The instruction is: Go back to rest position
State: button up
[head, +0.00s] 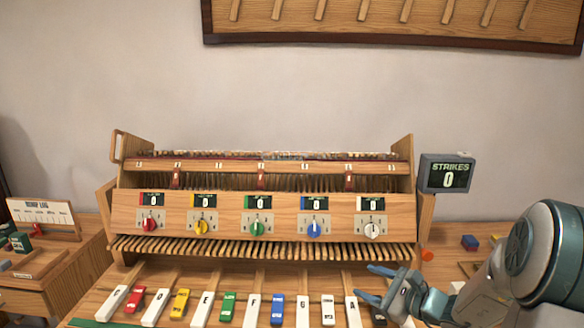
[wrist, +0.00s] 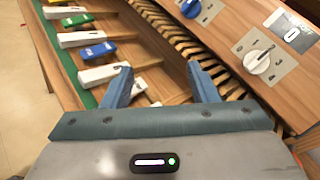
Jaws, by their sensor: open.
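My gripper (head: 372,284) is open and empty at the right end of the key row, above the white A key (head: 353,311). In the wrist view its two blue fingers (wrist: 160,88) stand apart with nothing between them. The wooden piano frame (head: 265,211) stands in the middle, with red, yellow, green, blue and white dials on its panel; the white dial (wrist: 258,62) shows in the wrist view. Coloured keys lie between the white ones, including yellow (head: 180,302), green (head: 227,307) and blue (head: 277,310). Part of the right end of the row is hidden by my gripper.
A strikes display (head: 447,173) reading 0 stands right of the piano. A blue block (head: 470,242) and an orange piece (head: 427,254) lie on the right side. A wooden side table (head: 60,285) with a card stand (head: 44,218) is at the left.

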jog(key=s+a+n+g+h, duration=0.2)
jog(key=s+a+n+g, duration=0.85)
jog(key=s, duration=0.45)
jog(key=s+d+r+n+t+h, duration=0.2)
jog(key=s+d+n+h, duration=0.4)
jog(key=n, duration=0.5)
jog(key=s+r+h, duration=0.1)
jog(key=s+h, duration=0.1)
jog(key=s, duration=0.1)
jog(key=shift+s+r+n, duration=0.2)
jog(key=shift+n, duration=0.15)
